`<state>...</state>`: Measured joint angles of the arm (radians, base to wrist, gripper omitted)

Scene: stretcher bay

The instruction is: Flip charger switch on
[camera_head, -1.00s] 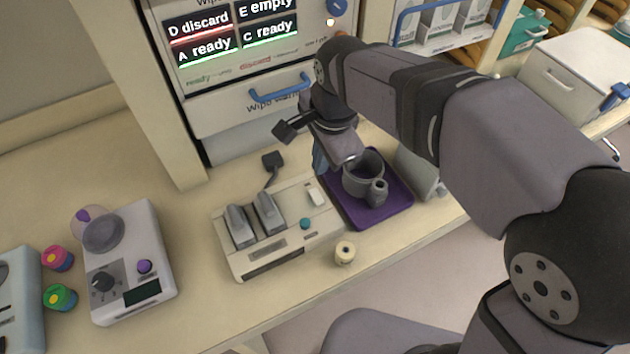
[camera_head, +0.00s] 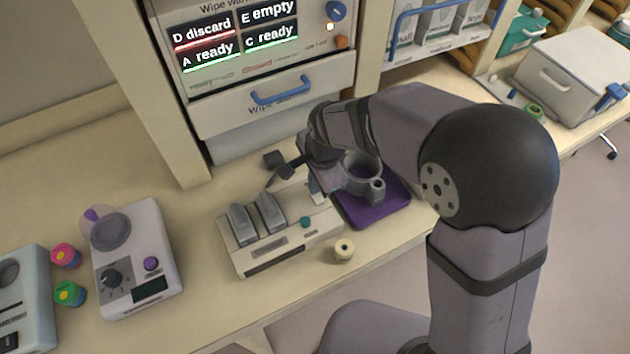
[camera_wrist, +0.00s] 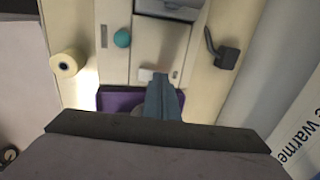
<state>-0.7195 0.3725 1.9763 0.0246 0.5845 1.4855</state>
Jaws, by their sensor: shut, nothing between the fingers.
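The cream charger (camera_head: 290,246) stands on the counter with two grey packs (camera_head: 257,216) in its slots and a teal button (camera_head: 305,222) on its right part. In the wrist view the charger (camera_wrist: 165,45) shows its small white switch (camera_wrist: 146,74). My gripper (camera_wrist: 161,80) is shut and empty, its blue-grey fingertips right beside the switch; I cannot tell whether they touch it. In the head view my gripper (camera_head: 317,190) is low over the charger's right end and largely hides the switch. Which way the switch is set is unclear.
A purple tray (camera_head: 368,214) with a grey mug (camera_head: 362,174) is close on the right. A cream roll (camera_head: 344,250) stands in front, and a black plug (camera_wrist: 228,58) lies behind the charger. The warmer cabinet (camera_head: 270,110) rises behind.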

